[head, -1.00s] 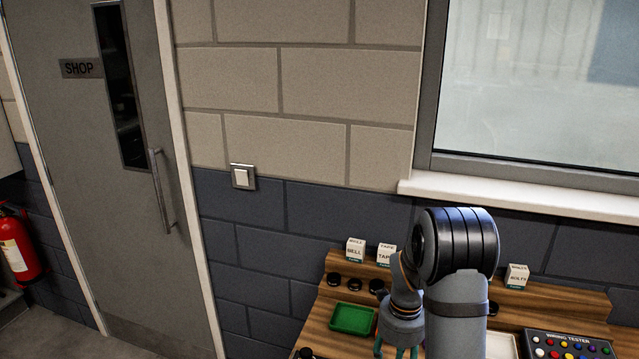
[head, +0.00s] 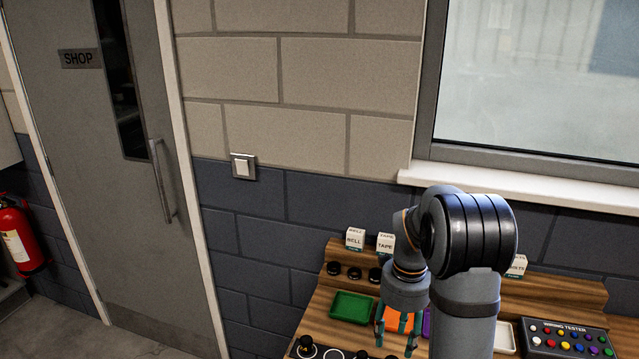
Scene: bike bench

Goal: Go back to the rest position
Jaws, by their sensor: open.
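My gripper (head: 396,343) is in the head view, low in the picture and left of my forearm. It points down over the wooden bench (head: 329,313) with its teal fingers apart. I see nothing held between them. An orange area (head: 393,320) shows behind the fingers, and a bit of purple (head: 427,322) shows between the gripper and my forearm. My arm hides much of the middle of the bench.
A green tray (head: 351,307) lies left of the gripper. White labelled boxes (head: 355,239) and dark round knobs (head: 354,272) line the back ledge. A wiring tester (head: 568,338) and a white tray (head: 505,337) are at the right. A window sill (head: 540,188) juts out behind.

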